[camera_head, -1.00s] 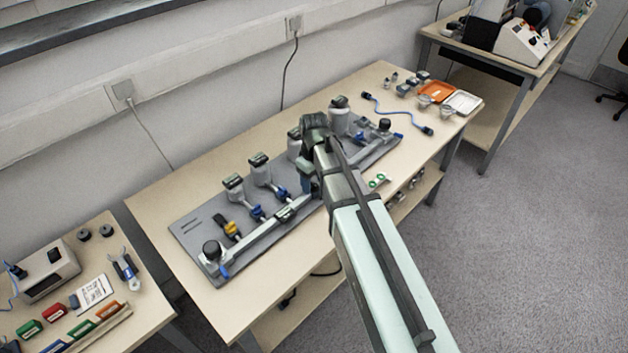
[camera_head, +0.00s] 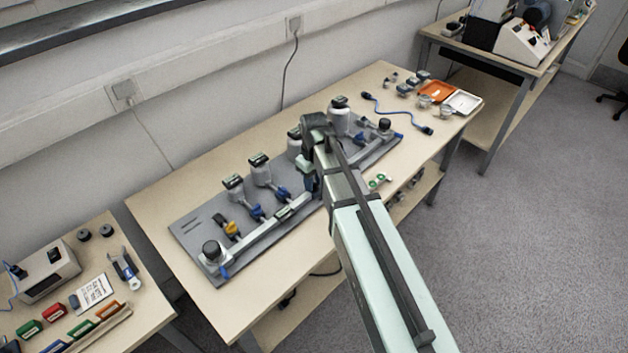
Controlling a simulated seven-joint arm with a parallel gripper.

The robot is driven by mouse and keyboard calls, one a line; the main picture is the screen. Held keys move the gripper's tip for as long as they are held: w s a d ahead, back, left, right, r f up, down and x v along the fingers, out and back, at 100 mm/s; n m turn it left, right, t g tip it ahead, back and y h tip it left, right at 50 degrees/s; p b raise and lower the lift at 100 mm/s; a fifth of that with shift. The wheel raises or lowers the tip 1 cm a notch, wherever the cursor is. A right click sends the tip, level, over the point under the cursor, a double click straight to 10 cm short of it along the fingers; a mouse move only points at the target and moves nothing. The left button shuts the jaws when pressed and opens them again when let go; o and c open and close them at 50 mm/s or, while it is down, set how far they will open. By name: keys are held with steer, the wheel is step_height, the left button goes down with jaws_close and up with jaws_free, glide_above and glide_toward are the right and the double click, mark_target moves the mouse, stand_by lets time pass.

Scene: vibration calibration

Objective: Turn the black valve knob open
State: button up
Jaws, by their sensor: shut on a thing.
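A grey board (camera_head: 190,235) on the middle table carries a row of valves and canisters along a pale pipe. My gripper (camera_head: 313,190) points down at the middle of the board, partly behind my own arm. Its fingertips are hard to see, but it is shut at the pipe, where the black valve knob would be hidden by my arm and wrist. Blue valve knobs (camera_head: 282,193) and a yellow one (camera_head: 232,229) show to the left. A round black cap (camera_head: 211,248) tops the left pipe end, and another (camera_head: 384,124) the right end.
White canisters with dark tops (camera_head: 260,170) stand close behind my gripper on both sides. A blue cable (camera_head: 392,108), an orange tray (camera_head: 435,91) and a white tray (camera_head: 463,103) lie at the table's right end. The table front left of my arm is clear.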

steer(key=m, duration=0.8)
steer(key=shift+m, duration=0.3)
steer(key=m, duration=0.4)
steer(key=shift+m, duration=2.1)
steer(key=o, duration=1.1)
steer(key=shift+c, duration=0.2)
steer(key=shift+r, duration=0.1)
step_height(320, 180, up, 14)
steer(key=shift+f, duration=0.2)
